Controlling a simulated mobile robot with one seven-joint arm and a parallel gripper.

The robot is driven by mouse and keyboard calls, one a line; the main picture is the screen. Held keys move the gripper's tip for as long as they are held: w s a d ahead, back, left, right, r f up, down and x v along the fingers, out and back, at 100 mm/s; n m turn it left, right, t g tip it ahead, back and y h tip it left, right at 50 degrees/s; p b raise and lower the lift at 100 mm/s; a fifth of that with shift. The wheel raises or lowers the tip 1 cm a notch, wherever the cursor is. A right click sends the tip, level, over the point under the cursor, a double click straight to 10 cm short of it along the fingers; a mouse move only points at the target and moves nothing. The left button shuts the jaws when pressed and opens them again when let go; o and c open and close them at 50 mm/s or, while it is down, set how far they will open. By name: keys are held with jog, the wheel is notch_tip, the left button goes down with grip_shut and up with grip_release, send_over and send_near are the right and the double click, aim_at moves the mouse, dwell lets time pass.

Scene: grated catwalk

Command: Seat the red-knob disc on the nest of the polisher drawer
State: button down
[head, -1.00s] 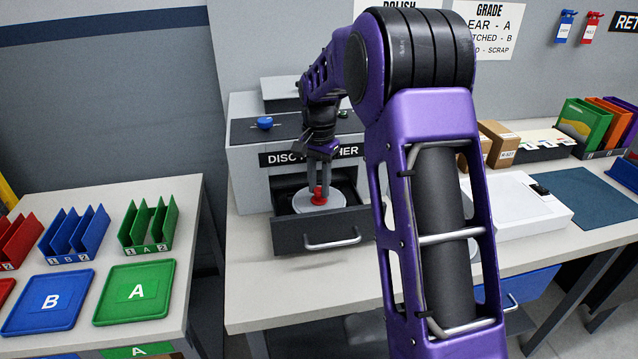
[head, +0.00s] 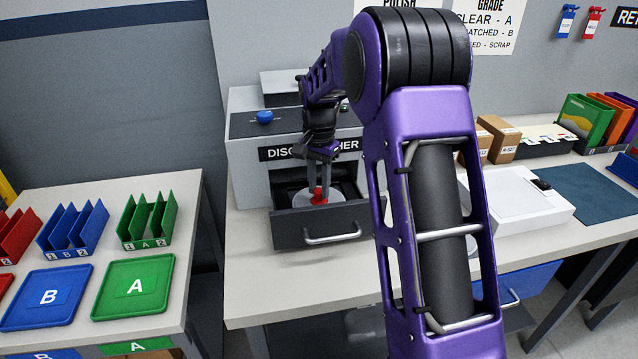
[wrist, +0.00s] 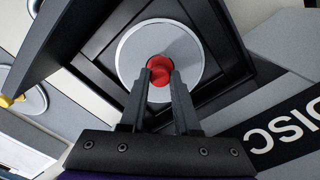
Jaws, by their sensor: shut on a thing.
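The disc (head: 340,196) is a pale grey round plate with a red knob (head: 319,195) at its middle. It lies level inside the open dark drawer (head: 290,230) of the disc polisher (head: 250,160). The wrist view shows the disc (wrist: 190,50) within the square drawer recess (wrist: 105,72). My gripper (head: 320,184) points down and is shut on the red knob (wrist: 160,66). The disc covers the nest, so I cannot tell whether it touches it or hangs just above.
A blue button (head: 265,117) tops the polisher. Left, a table holds a blue B tray (head: 75,313), a green A tray (head: 155,305) and slotted racks. Right of my arm are a white box (head: 520,210), cartons (head: 497,140) and a dark mat (head: 585,192).

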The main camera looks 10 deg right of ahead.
jog(key=shift+f, duration=0.1)
dwell(0.3)
jog(key=shift+c, duration=0.8)
grip_release()
jog(key=shift+r+p, duration=3.25)
jog(key=shift+r, duration=0.8)
